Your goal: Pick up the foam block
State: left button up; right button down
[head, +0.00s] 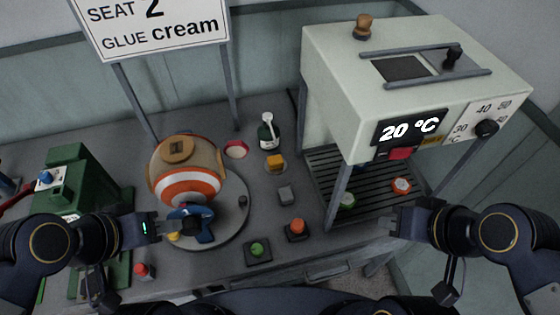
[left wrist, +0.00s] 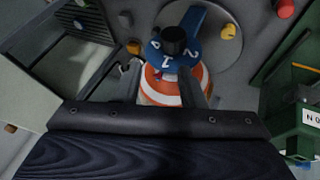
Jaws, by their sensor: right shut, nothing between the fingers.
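Two small blocks lie on the bench between the ball stand and the white oven: a yellow-orange block (head: 275,162) on a round pad and a grey block (head: 284,194) nearer to me. I cannot tell for certain which is the foam block. The yellow-orange block also shows in the left wrist view (left wrist: 133,47). My left gripper (head: 180,229) is by the blue numbered piece (head: 192,225) in front of the ball, left of both blocks. Its fingers (left wrist: 172,92) stand apart in the left wrist view. My right gripper (head: 390,222) is shut and empty, right of the blocks.
An orange-and-white striped ball (head: 188,186) sits on a round grey plate (head: 236,227). Green (head: 257,248) and orange (head: 297,226) buttons lie in front. The white oven (head: 330,75) and green machine (head: 84,175) flank the bench.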

aim_at(275, 162)
jog(key=u, duration=2.35)
jog(key=z, duration=2.35)
jog(key=k+j+u, duration=0.15)
jog(key=u, duration=0.25)
jog(key=j+u, duration=0.35)
jog(key=u, duration=0.25)
jog(key=i, duration=0.05)
